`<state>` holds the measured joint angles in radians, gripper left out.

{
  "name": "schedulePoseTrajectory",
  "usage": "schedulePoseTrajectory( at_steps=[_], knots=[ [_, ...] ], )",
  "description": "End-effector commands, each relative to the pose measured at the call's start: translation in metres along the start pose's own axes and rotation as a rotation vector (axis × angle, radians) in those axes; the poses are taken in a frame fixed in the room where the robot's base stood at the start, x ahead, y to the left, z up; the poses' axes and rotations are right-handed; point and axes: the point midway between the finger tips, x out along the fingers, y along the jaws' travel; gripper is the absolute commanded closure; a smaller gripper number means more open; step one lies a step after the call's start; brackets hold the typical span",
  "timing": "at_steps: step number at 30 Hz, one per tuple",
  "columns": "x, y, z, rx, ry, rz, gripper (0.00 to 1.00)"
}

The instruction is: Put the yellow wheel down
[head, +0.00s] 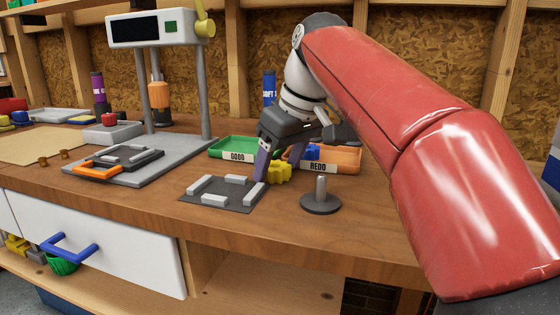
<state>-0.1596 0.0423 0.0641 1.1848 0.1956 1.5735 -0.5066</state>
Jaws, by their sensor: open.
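The yellow wheel (280,173) has a toothed, gear-like edge. It appears to rest on the wooden bench, in front of the gap between the green tray and the orange tray. My gripper (276,175) is open, with its purple fingers pointing down on either side of the wheel. The left finger stands just left of the wheel; the right finger is behind it, near the trays. Whether either finger touches the wheel cannot be told. Part of the wheel's far side is hidden.
The green GOOD tray (217,146) and orange REDO tray (348,158) stand behind; a blue piece (310,152) shows at REDO. A dark fixture (233,206) with grey blocks lies in front left, a grey peg stand (320,199) front right.

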Motion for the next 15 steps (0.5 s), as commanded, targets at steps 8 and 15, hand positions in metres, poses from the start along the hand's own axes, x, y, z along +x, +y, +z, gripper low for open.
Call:
schedulePoseTrajectory(
  at_steps=[8,15],
  knots=[
    [-0.039,-0.001,0.0,0.0,0.004,0.002,0.32],
    [-0.072,-0.002,0.002,0.0,0.001,0.001,0.33]
  ],
)
